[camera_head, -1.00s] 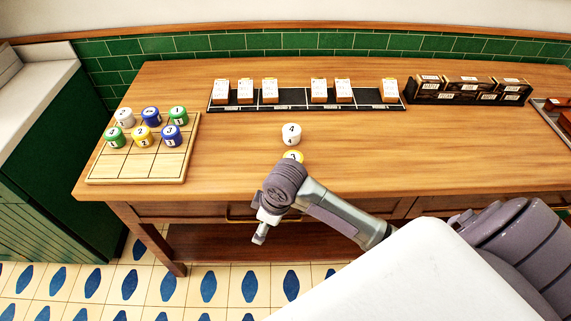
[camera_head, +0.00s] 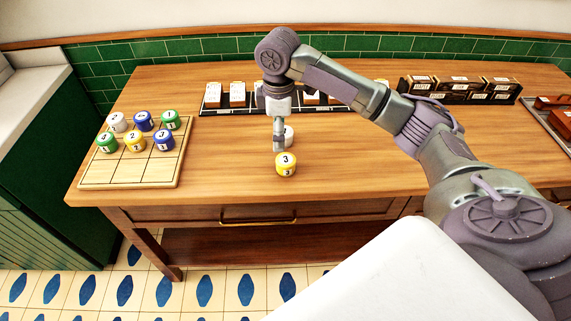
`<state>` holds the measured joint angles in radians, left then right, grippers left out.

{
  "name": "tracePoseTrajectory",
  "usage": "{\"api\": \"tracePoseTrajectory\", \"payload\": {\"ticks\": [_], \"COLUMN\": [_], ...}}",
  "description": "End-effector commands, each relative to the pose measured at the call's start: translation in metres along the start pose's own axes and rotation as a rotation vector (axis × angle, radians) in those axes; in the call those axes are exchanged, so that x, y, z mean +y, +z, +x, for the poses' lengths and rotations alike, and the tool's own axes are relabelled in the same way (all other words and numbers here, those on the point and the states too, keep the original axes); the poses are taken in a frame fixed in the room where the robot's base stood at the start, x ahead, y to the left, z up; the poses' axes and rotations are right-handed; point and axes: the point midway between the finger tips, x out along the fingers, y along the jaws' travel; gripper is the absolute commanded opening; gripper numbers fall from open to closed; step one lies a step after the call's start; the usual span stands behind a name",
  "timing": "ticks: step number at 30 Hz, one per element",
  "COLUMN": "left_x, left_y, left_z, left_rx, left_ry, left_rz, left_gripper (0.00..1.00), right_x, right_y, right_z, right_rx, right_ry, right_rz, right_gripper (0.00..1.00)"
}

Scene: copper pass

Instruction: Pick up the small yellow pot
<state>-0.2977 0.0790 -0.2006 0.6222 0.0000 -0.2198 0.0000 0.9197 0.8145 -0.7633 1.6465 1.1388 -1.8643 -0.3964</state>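A small yellow pot (camera_head: 285,165) marked 3 stands upright near the front middle of the wooden table, in full view. A white pot (camera_head: 290,134) stands just behind it, partly hidden by my gripper. My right gripper (camera_head: 279,149) points down just above and behind the yellow pot, beside the white pot in the picture. Its fingers overlap from this angle, so I cannot tell if they are apart or whether they touch a pot. Another yellow pot (camera_head: 135,141), marked 2, stands on the wooden grid board (camera_head: 130,172) at the left. My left gripper is out of view.
White, blue and green pots (camera_head: 164,140) share the grid board. A black rack (camera_head: 222,111) with white-labelled cards stands at the back, partly behind my arm. Dark boxes (camera_head: 460,90) stand at the back right, and a tray (camera_head: 541,120) lies at the right edge. The table (camera_head: 225,165) between board and pots is clear.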

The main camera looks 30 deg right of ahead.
Motion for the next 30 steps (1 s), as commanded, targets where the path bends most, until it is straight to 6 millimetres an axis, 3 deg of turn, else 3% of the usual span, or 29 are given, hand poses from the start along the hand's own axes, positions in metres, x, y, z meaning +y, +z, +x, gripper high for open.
{"api": "tracePoseTrajectory", "payload": {"ticks": [3,5,18,25,30], "left_x": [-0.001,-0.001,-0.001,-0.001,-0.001], "left_y": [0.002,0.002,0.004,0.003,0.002], "left_z": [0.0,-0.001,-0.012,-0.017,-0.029], "left_rx": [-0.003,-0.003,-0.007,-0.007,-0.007], "left_ry": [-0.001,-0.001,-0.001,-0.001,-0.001], "left_rz": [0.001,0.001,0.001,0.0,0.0], "left_gripper": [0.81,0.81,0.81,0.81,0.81], "right_x": [0.011,0.012,0.011,0.01,0.008], "right_y": [0.01,0.012,0.013,0.014,0.017], "right_z": [-0.019,-0.019,0.054,0.07,0.095], "right_rx": [-0.008,-0.011,-0.011,-0.011,-0.011], "right_ry": [-0.007,-0.011,-0.013,-0.012,-0.013], "right_rz": [0.006,0.007,0.006,0.007,0.007], "right_gripper": [0.85,0.85,0.85,0.85,0.85]}}
